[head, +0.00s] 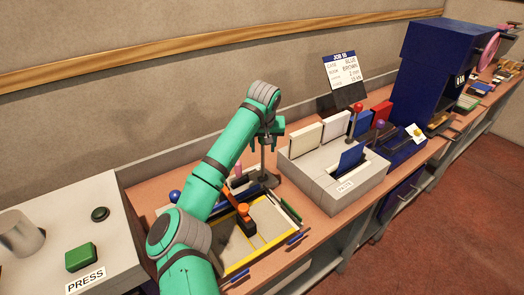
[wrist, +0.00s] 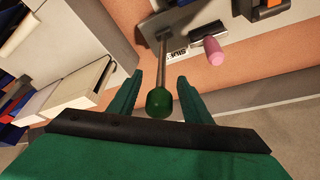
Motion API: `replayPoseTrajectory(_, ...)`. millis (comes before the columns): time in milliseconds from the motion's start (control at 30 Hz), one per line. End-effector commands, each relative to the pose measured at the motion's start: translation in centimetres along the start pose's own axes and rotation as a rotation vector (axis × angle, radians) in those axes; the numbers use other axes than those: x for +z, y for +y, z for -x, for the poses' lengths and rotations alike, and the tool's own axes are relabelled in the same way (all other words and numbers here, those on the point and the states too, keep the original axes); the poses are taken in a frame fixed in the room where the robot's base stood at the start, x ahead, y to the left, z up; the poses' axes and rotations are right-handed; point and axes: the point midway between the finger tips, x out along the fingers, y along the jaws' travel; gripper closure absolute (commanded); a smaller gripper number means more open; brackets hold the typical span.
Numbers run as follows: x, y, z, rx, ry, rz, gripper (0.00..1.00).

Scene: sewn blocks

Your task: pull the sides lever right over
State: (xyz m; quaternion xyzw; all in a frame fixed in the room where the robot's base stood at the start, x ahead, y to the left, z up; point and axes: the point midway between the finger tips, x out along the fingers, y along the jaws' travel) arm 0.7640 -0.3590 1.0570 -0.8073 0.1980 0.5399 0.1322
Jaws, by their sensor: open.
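The sides lever is a thin grey rod with a dark green ball knob (wrist: 158,101). It rises from a grey plate (wrist: 190,22) whose label, upside down in the wrist view, seems to read SIDES. My gripper (wrist: 161,80) is open, with one green finger on each side of the lever, and a gap shows beside the knob. In the head view my gripper (head: 269,133) is above the bench, and the lever rod (head: 263,160) shows beneath it. The knob is hidden there by the gripper.
A pink-knobbed handle (wrist: 211,48) stands close by the lever. A yellow-edged tray (head: 262,249) lies in front, and a PRESS console (head: 55,235) stands left. The wall is behind.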

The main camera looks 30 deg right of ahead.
Motion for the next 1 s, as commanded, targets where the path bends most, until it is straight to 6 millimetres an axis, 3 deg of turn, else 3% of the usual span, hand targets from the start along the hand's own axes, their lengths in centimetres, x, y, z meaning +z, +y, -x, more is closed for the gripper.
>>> replayPoseTrajectory(233, 0.1, -0.3, -2.8, -0.002, -0.001, 0.003, 0.56)
replayPoseTrajectory(600, 0.0, -0.3, -3.4, -0.001, 0.001, 0.002, 0.56)
replayPoseTrajectory(667, 0.0, -0.3, -3.4, -0.001, 0.001, 0.002, 0.65)
replayPoseTrajectory(800, 0.0, -0.3, -3.3, -0.001, 0.001, 0.002, 0.99)
replayPoseTrajectory(1000, -0.1, -0.3, -3.4, -0.003, 0.004, 0.002, 1.00)
